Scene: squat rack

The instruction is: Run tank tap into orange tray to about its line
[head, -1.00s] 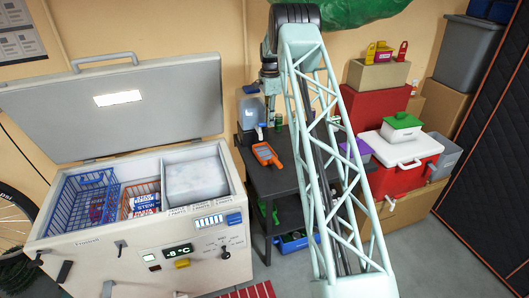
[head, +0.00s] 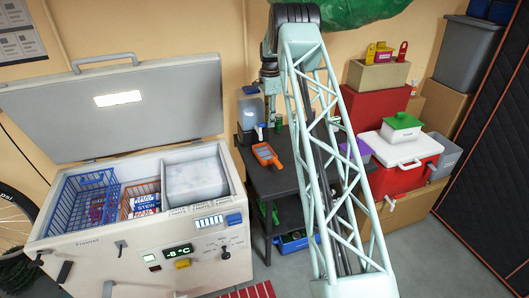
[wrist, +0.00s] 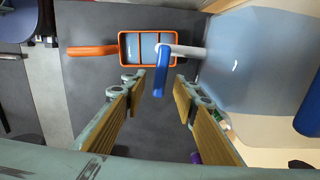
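The orange tray (head: 265,154) lies on the dark bench top in front of the tank (head: 249,112). In the wrist view the tray (wrist: 122,50) has a handle pointing left and a pale blue-grey interior; its line and fill level cannot be made out. The translucent bluish tank (wrist: 240,65) is at the right. Its tap has a white spout (wrist: 188,51) reaching over the tray and a blue lever (wrist: 161,80). My gripper (wrist: 157,86) is open, with its fingers on either side of the lever, apart from it. Arm parts partly hide the gripper in the head view.
The open chest freezer (head: 140,215) stands left of the bench (head: 285,180), its lid raised. A red cooler (head: 400,160) and stacked boxes are at the right. A dark bottle stands close behind the tank. Bare bench top shows around the tray.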

